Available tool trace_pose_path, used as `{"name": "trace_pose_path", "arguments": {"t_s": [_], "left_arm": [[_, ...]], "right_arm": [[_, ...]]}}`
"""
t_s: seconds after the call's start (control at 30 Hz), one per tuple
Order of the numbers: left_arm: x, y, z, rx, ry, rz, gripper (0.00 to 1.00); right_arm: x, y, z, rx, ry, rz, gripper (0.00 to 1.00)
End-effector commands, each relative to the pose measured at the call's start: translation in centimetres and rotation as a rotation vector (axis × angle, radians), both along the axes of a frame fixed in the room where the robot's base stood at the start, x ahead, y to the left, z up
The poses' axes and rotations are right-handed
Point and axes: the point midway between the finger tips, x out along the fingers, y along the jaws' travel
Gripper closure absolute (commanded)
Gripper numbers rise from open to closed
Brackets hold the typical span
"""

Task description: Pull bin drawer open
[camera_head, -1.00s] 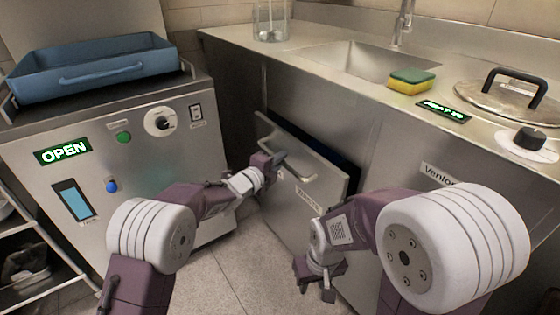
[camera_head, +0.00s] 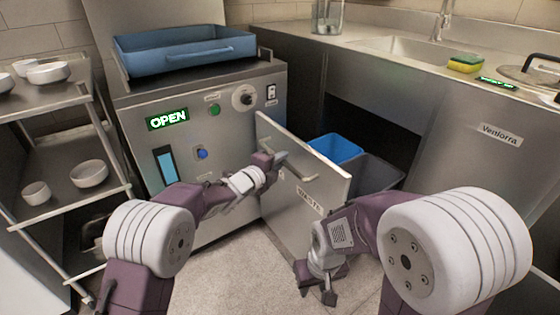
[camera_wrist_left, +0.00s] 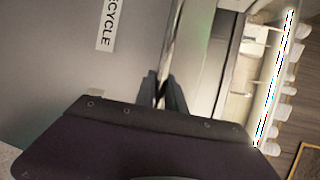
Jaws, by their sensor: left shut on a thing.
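The bin drawer (camera_head: 290,218) is a steel front panel pulled out from under the counter. A blue bin (camera_head: 335,149) and a grey bin (camera_head: 377,172) show behind it. Its bar handle (camera_head: 312,177) runs along the upper front. My left gripper (camera_head: 279,158) is shut on the handle near its left end. In the left wrist view the fingers (camera_wrist_left: 162,92) close around the handle bar (camera_wrist_left: 174,45), beside a label ending in "CYCLE" (camera_wrist_left: 106,25). My right gripper (camera_head: 318,290) hangs low in front of the drawer, empty, its fingers apart.
A steel machine (camera_head: 215,130) with a lit OPEN sign and a blue tray (camera_head: 185,60) on top stands left of the drawer. A shelf rack (camera_head: 75,98) with white bowls is at far left. The counter (camera_head: 400,75) with sink and sponge (camera_head: 465,64) is above. Floor (camera_head: 235,270) is clear in front.

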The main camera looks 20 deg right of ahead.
Motion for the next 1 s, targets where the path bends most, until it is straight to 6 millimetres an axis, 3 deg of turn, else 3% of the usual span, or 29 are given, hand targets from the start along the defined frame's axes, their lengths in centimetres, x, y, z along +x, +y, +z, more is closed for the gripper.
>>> {"name": "trace_pose_path", "arguments": {"t_s": [0.4,0.43,0.5,0.83,1.0], "left_arm": [[0.0,0.0,0.0,0.000,0.001,0.000,1.00],[0.0,0.0,0.0,0.001,0.001,0.000,0.80],[0.0,0.0,0.0,0.000,0.000,0.000,0.64],[-0.1,0.1,0.1,-0.001,0.000,0.000,0.64],[-1.3,1.4,0.7,-0.001,0.002,0.001,0.64]], "right_arm": [[0.0,0.0,0.0,0.000,0.000,0.000,0.64],[0.0,0.0,0.0,0.000,0.000,0.000,0.64],[0.0,0.0,0.0,0.000,0.000,0.000,0.64],[0.0,0.0,0.1,0.000,0.000,0.000,0.64],[0.0,0.0,0.8,0.000,0.000,0.000,0.64]]}}
